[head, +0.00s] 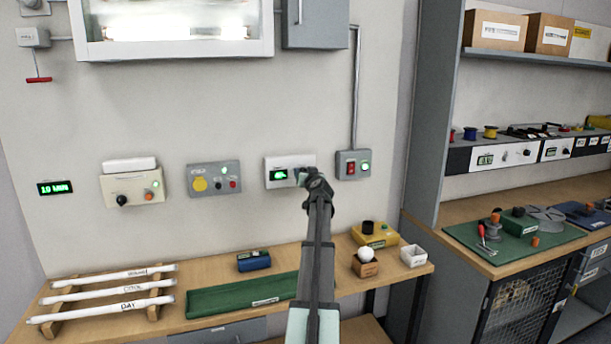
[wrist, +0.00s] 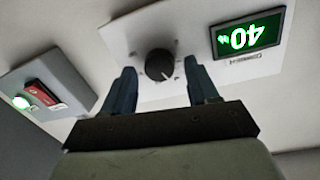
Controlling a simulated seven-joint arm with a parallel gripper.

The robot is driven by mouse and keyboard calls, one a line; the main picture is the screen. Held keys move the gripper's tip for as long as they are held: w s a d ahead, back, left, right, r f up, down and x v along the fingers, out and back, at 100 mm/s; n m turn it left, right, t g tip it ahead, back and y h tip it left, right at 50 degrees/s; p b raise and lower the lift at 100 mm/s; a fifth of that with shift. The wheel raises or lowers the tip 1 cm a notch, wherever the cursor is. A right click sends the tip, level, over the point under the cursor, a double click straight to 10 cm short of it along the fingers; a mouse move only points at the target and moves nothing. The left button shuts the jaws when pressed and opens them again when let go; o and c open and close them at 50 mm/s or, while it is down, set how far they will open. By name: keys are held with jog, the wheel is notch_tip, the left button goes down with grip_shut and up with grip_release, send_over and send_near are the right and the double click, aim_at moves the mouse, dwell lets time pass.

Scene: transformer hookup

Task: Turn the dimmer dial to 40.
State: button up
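The dimmer is a white wall panel (head: 290,161) with a green-lit display (head: 278,175) and a dial. In the wrist view, which is upside down, the display (wrist: 249,34) reads 40%. The black round dimmer dial (wrist: 160,64) shows there beside the display. My gripper (head: 303,176) is in front of the panel's right part and hides the dial in the head view. In the wrist view my gripper (wrist: 160,78) is open, with one finger on each side of the dial. Clear gaps show between both fingers and the dial.
Below, a workbench (head: 215,330) holds white tubes, a green mat and small boxes. The wall just below the dimmer is clear.

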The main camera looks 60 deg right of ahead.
jog(key=shift+s, duration=0.1)
jog(key=v, duration=1.3)
jog(key=shift+s+a, duration=0.2)
jog(key=shift+a, duration=0.1)
